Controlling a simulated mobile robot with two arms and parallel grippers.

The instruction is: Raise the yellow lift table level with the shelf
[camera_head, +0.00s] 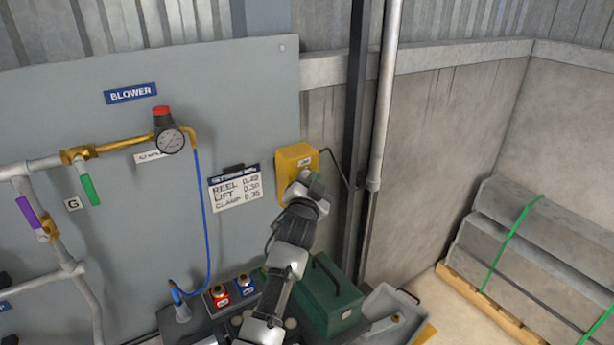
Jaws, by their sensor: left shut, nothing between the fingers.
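A yellow box (293,162) with a small white label is mounted at the right edge of the grey panel. My left gripper (306,178) is at the lower front of this box, with its fingers shut and empty. The gripper hides the lower part of the box's face, and I cannot tell whether the fingertips touch it. No lift table or shelf can be clearly made out. My right gripper is not in view.
The panel (110,120) carries a gauge (170,140), pipes with green and purple handles, and a settings card (235,187). Below are red (217,295) and blue (244,284) knobs, a green case (325,298) and a grey tray (392,308). Strapped blocks (530,250) sit on a pallet at right.

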